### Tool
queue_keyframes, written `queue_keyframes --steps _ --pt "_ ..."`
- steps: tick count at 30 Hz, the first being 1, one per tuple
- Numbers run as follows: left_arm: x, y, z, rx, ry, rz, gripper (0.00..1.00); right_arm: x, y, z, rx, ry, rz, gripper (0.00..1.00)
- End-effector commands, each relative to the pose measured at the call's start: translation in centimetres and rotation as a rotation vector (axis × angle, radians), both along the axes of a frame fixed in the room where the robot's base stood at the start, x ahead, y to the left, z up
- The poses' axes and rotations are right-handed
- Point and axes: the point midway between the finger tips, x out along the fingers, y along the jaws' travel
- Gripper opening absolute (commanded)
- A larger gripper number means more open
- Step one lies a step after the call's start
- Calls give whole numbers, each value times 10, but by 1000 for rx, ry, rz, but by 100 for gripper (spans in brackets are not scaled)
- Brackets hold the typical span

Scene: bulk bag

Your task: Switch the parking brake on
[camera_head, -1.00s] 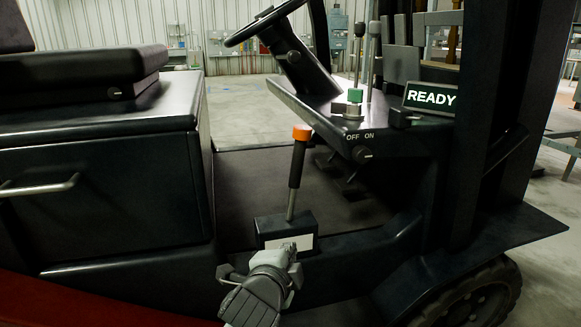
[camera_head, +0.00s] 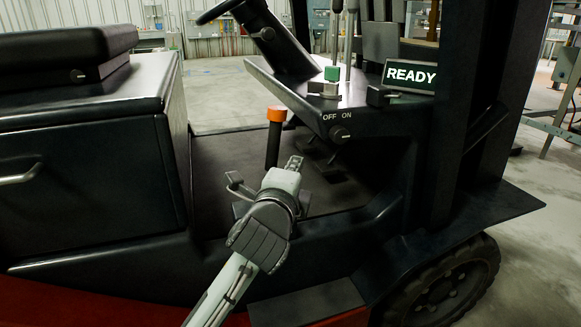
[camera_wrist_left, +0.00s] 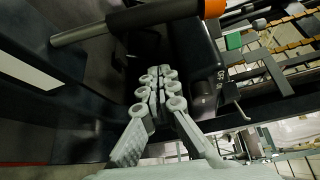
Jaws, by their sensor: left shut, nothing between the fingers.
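The brake lever (camera_head: 273,146) has a black grip and an orange top (camera_head: 277,113) and stands nearly upright on the forklift's floor. Its base is mostly hidden behind my left arm. In the left wrist view the lever's grip (camera_wrist_left: 154,15) crosses the top, with the orange end (camera_wrist_left: 211,8) to the right. My left gripper (camera_head: 294,163) is shut and empty, just right of the lever in the head view. A gap shows between fingertips (camera_wrist_left: 160,76) and lever in the wrist view. My right gripper is not in view.
A dash panel (camera_head: 370,121) with an OFF/ON knob (camera_head: 340,133) and a READY display (camera_head: 410,76) is above and right of the gripper. A steering wheel (camera_head: 218,10) is above. The seat box (camera_head: 85,180) is on the left.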

Motion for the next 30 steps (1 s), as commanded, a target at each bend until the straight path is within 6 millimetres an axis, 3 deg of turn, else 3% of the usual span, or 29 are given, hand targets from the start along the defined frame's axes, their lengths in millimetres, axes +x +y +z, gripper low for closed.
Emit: queue_keyframes --steps 10,12,18,30 --pt "71 -13 -4 -1 1 0 0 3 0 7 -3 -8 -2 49" --pt "66 2 -2 0 1 2 0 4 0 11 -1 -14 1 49" --pt "63 21 0 -2 2 -1 0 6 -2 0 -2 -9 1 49" --pt "62 25 0 -1 0 -1 0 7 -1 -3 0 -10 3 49"
